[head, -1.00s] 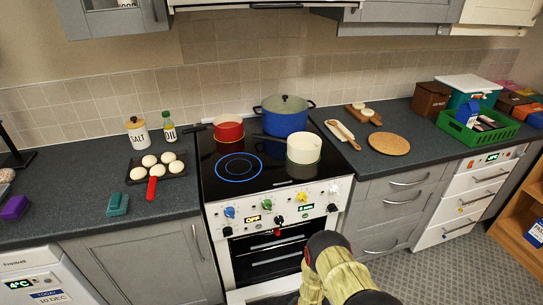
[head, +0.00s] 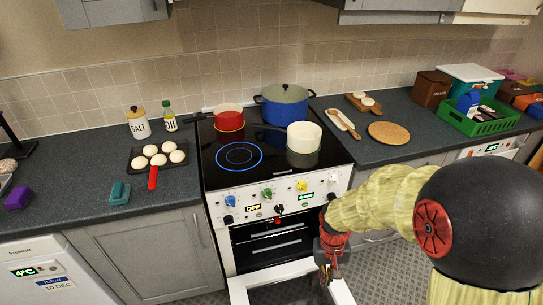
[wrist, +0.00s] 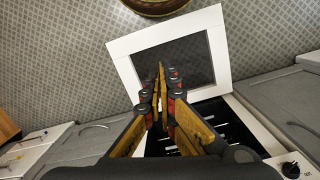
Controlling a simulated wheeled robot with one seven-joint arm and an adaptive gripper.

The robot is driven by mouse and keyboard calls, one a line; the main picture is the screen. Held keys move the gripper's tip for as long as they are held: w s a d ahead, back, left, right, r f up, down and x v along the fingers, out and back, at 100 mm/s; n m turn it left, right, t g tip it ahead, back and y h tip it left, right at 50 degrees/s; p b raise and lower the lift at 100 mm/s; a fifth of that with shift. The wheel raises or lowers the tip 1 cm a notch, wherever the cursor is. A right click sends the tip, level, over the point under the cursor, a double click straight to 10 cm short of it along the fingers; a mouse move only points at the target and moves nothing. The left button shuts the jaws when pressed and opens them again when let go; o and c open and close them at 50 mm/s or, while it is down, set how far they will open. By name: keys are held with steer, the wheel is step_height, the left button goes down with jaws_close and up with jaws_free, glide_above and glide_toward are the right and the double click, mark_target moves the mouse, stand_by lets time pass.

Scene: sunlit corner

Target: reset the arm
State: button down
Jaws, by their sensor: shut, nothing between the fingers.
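My gripper (head: 331,272) hangs low in front of the stove (head: 278,205), over the right side of the lowered oven door (head: 290,290). In the wrist view my gripper (wrist: 161,72) has its fingers together with nothing between them. The oven door (wrist: 135,42) also shows there, folded down with a white frame and dark glass. My arm reaches in from the right in the head view and covers part of the drawers and the floor.
On the hob are a red pan (head: 229,120), a blue pot (head: 283,108) and a cream pan (head: 303,137). A tray of buns (head: 136,159) sits left. A green crate (head: 486,126) stands on the right counter.

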steer(key=s+d+r+t, duration=0.1)
steer(key=s+r, duration=0.3)
steer(key=r, duration=0.5)
steer(key=s+d+r+t+p, duration=0.1)
steer(key=s+r+t, duration=0.2)
steer(key=r, duration=0.7)
steer(key=s+r+t, duration=0.2)
steer(key=s+r, duration=0.3)
steer(key=r, duration=0.4)
steer(key=shift+d+r+t, duration=0.15)
steer(key=shift+d+t, duration=0.15)
steer(key=shift+d, duration=0.1)
